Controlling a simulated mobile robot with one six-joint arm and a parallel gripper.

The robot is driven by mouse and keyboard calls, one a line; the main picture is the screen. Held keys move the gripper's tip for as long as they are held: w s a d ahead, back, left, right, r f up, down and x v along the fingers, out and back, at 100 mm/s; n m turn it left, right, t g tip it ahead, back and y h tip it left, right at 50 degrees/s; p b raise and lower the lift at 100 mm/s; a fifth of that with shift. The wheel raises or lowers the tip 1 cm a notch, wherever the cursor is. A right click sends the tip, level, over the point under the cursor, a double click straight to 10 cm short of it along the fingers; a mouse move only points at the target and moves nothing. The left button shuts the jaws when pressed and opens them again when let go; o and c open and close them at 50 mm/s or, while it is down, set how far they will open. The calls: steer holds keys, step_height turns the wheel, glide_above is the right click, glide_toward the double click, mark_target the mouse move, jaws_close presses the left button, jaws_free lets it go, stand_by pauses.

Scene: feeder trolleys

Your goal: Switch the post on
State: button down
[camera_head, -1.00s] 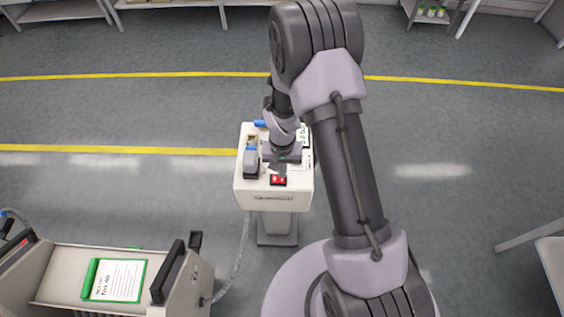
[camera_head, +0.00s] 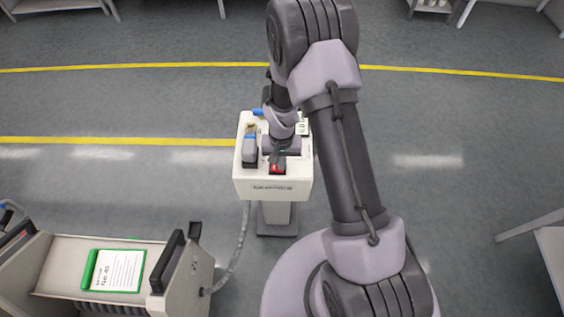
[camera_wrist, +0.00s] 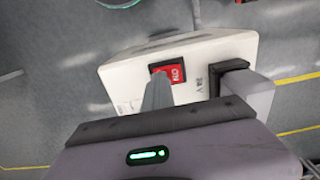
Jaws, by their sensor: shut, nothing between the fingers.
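The post (camera_head: 243,188) is a white box on a grey pedestal, in the middle of the head view. Its top carries a red rocker switch (camera_head: 277,171) in a black frame near the front edge. In the wrist view the red switch (camera_wrist: 178,69) shows white lettering. My gripper (camera_head: 280,157) is shut and empty, pointing down at the switch. In the wrist view its fingertip (camera_wrist: 160,78) overlaps the left part of the switch and hides it. Whether it touches or presses the switch I cannot tell.
A black plug with a grey-blue body (camera_head: 250,150) stands left of the switch. A trolley (camera_head: 60,262) with a green-edged card (camera_head: 118,270) is at lower left, with a hose running toward the post.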

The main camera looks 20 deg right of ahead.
mark_target(277, 167)
steer(key=shift+a, duration=0.15)
steer(key=shift+w+a+r, duration=0.1)
steer(key=shift+w+a, duration=0.1)
steer(key=shift+a, duration=0.45)
steer(key=shift+d, duration=0.1)
steer(key=shift+r, duration=0.1)
step_height(277, 167, up, 14)
steer(key=p, duration=0.4)
